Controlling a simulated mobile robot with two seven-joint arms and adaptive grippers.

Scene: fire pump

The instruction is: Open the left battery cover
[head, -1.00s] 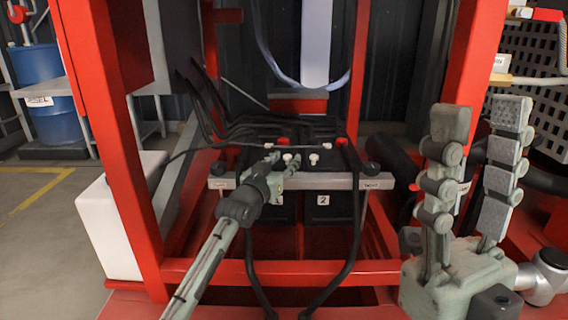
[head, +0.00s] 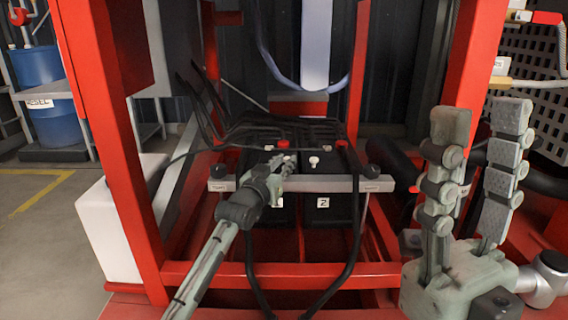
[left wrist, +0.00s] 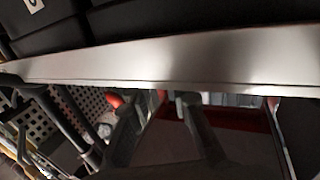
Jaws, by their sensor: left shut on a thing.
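Two black batteries sit side by side behind a silver bar (head: 335,184); the right battery (head: 322,218) is labelled 2. My left gripper (head: 281,161) reaches over the bar to the top of the left battery (head: 283,215). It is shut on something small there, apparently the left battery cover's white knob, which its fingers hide. The right white knob (head: 314,162) stands free. The cover looks closed, but its edges are hard to make out. In the left wrist view the silver bar (left wrist: 180,58) crosses the picture. My right gripper (head: 480,130) is open and empty at the right.
A red frame surrounds the batteries, with an upright post (head: 108,140) at the left and a lower rail (head: 290,272) in front. Black cables (head: 352,265) hang before the batteries. A white box (head: 108,225) stands at the left.

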